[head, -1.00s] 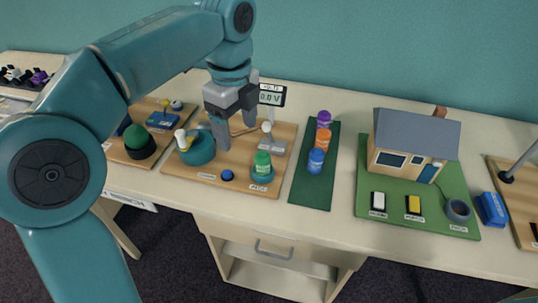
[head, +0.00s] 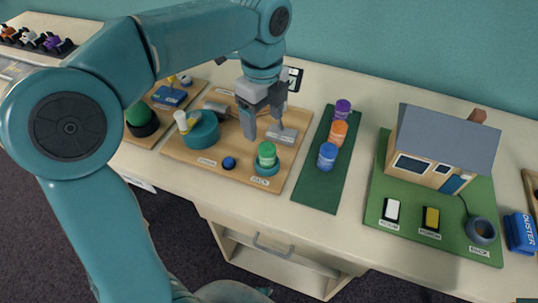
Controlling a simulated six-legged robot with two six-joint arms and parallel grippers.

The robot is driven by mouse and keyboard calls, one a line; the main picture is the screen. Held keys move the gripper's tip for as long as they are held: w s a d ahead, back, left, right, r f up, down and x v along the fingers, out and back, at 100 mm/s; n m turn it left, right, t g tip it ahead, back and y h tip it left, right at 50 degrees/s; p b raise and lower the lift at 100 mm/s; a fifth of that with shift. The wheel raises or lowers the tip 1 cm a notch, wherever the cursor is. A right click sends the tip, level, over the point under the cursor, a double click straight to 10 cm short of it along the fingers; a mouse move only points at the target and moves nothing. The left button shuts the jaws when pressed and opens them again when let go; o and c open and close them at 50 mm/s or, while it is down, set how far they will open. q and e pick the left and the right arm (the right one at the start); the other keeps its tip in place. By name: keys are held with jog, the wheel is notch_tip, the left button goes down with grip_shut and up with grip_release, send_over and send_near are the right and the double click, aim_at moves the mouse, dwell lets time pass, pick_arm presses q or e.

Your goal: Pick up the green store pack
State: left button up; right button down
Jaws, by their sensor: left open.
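The green store pack (head: 266,154) is a short green cylinder with a pale band. It stands upright in a teal round holder (head: 266,169) on a wooden board (head: 235,179), behind a label that seems to read "PACK". My left gripper (head: 264,136) points down just behind and above the green pack, open and empty, with its fingers over the board. I cannot tell from this view how far its fingertips are from the pack. My right gripper does not show.
Purple (head: 342,110), orange (head: 338,134) and blue (head: 327,156) cylinders stand on a dark green mat (head: 315,192) to the right. A teal drum (head: 203,130) and a blue button (head: 229,163) share the board. A model house (head: 441,150) stands further right.

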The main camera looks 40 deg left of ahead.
aim_at(267, 145)
pick_arm(q)
jog(key=f, duration=0.4)
jog(key=shift+s+d, duration=0.15)
jog(key=shift+s, duration=0.15)
jog(key=f, duration=0.4)
jog(key=f+b, duration=0.1)
jog(key=shift+w+d+f, duration=0.2)
jog(key=shift+w+f, duration=0.2)
jog(key=shift+r, duration=0.1)
jog(key=c, duration=1.3)
